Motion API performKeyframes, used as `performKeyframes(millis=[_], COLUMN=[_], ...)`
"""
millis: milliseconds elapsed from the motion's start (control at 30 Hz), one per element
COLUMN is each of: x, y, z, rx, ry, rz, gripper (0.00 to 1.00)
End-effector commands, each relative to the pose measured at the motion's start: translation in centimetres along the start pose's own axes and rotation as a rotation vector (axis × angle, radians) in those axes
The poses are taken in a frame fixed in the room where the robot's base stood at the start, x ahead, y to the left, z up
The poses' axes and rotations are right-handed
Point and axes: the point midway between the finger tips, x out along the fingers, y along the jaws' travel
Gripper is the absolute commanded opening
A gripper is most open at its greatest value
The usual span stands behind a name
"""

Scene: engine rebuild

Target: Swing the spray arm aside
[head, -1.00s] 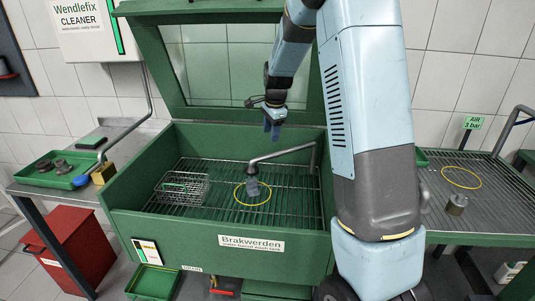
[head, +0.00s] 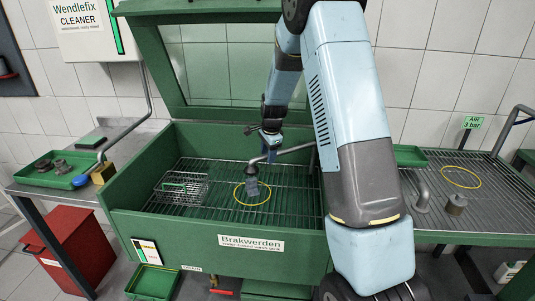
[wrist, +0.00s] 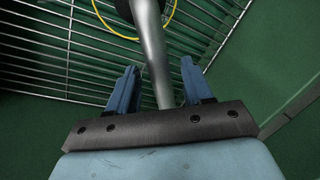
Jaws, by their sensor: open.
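The spray arm (head: 295,150) is a bent grey metal tube at the right side of the green wash tank (head: 130,198). It reaches left over the wire grate, with its nozzle end above the yellow ring (head: 264,200). My gripper (head: 271,155) is at the tube, inside the tank. In the wrist view the tube (wrist: 152,50) runs between the two blue fingers of my gripper (wrist: 158,85). The fingers are open, with a gap on both sides of the tube. A grey part (head: 252,188) stands in the yellow ring under the nozzle.
A wire basket (head: 181,188) sits on the grate at the left. The tank's raised lid (head: 160,75) stands behind my arm. A draining bench (head: 480,215) at the right holds a second yellow ring (head: 461,170) and a metal part (head: 456,203).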

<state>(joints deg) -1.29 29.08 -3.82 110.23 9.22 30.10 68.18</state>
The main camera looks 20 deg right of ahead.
Motion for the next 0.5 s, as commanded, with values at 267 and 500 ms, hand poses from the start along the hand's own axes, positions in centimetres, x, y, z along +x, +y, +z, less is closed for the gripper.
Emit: performKeyframes(millis=[267, 500], x=[-0.02, -0.03], y=[0.0, -0.01], z=[0.02, 0.04], rx=[0.0, -0.001], ry=[0.0, 0.0], rz=[0.0, 0.0], gripper=[0.32, 0.09])
